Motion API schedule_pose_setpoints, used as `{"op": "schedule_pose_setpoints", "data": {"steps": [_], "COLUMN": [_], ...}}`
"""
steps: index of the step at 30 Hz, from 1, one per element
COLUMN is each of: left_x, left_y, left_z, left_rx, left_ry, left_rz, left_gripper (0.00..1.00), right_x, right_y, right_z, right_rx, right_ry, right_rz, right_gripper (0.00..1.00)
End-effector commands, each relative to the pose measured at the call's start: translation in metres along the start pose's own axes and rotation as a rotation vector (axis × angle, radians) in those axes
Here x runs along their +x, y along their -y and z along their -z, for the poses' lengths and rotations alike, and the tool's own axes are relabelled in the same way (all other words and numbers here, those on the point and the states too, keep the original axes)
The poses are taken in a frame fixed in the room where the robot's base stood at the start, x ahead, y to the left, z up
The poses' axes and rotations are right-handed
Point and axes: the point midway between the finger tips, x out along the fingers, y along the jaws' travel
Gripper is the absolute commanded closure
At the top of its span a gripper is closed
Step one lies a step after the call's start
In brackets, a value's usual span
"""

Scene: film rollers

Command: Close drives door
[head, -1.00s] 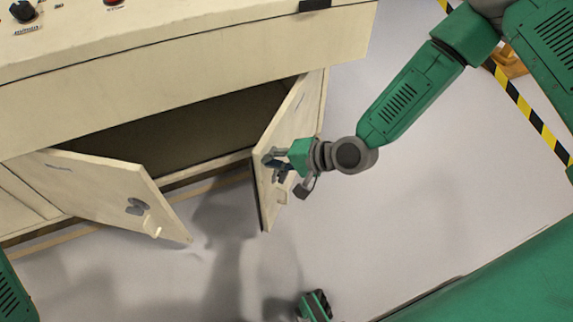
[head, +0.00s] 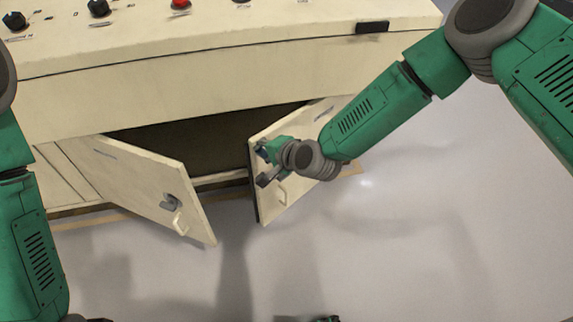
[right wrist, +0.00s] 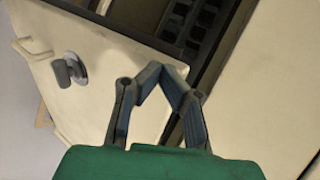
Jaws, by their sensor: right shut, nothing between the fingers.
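The cabinet has two cream doors, both standing ajar. The left door (head: 140,185) is swung outward, with a grey latch and a pale handle near its free edge. The right door (head: 300,192) is also partly open, with a pale handle low on its face. My right gripper (head: 262,158) is at the right door's outer face near its free edge, partly covering it; contact cannot be told. In the right wrist view the gripper (right wrist: 163,68) has its fingertips together, empty, in front of a cream door (right wrist: 105,85) with a grey latch (right wrist: 70,70).
The cabinet top (head: 240,40) carries knobs and a red button (head: 180,4) above the doors. The dark cabinet interior (head: 190,140) shows between the doors. The grey floor (head: 420,240) in front is clear.

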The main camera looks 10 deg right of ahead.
Motion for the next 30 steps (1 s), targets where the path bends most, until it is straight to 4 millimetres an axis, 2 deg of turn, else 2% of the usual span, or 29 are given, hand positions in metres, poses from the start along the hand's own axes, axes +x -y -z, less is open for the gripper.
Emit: {"op": "schedule_pose_setpoints", "data": {"steps": [1,3,6,10,15,30], "left_x": [0.003,0.006,0.010,0.012,0.013,0.012], "left_y": [0.000,0.000,0.000,0.000,0.000,0.000], "left_z": [0.000,0.000,-0.001,-0.001,-0.001,-0.001], "left_rx": [0.000,0.000,0.000,0.000,0.000,0.000], "left_ry": [0.000,0.000,0.000,0.000,0.000,0.000], "left_rz": [0.000,0.000,0.000,0.000,0.000,0.000], "left_gripper": [0.60,0.60,0.60,0.60,0.60,0.60], "right_x": [0.015,0.033,0.052,0.067,0.072,0.070], "right_y": [0.007,0.017,0.028,0.040,0.044,0.043], "right_z": [-0.002,-0.002,-0.001,-0.001,-0.002,-0.002], "right_rx": [0.008,0.027,0.049,0.073,0.085,0.084], "right_ry": [-0.022,-0.054,-0.090,-0.119,-0.129,-0.127], "right_rz": [0.004,0.002,0.002,0.004,0.003,0.003], "right_gripper": [1.00,1.00,1.00,1.00,1.00,1.00]}}
